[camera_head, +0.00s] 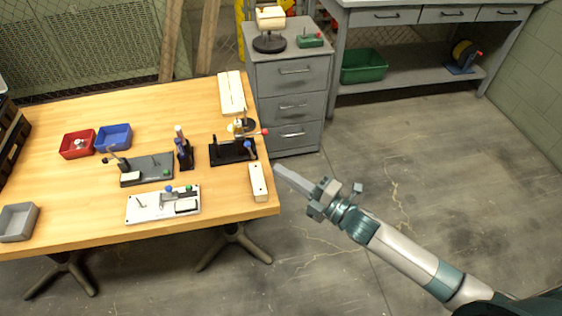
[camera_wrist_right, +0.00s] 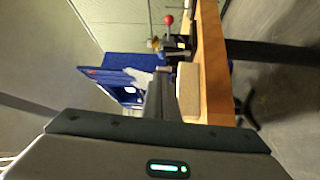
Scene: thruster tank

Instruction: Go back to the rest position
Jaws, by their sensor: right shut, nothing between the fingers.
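My right gripper (camera_head: 282,172) is shut and empty. In the head view its arm comes in from the lower right, and its tips are just off the right edge of the wooden table (camera_head: 100,228), near a cream block (camera_head: 258,182) lying at that edge. In the right wrist view the shut fingers (camera_wrist_right: 160,95) point toward the table edge (camera_wrist_right: 214,65), with the cream block (camera_wrist_right: 190,92) beside them. I cannot tell from these views how high the tips are above the table top. My left gripper is in neither view.
The table holds a red bin (camera_head: 77,152), a blue bin (camera_head: 114,138), a grey bin (camera_head: 18,230), a white plate fixture (camera_head: 145,212) and a black fixture (camera_head: 232,158). A grey drawer cabinet (camera_head: 290,75) stands behind its right end. The floor (camera_head: 440,170) at right is clear.

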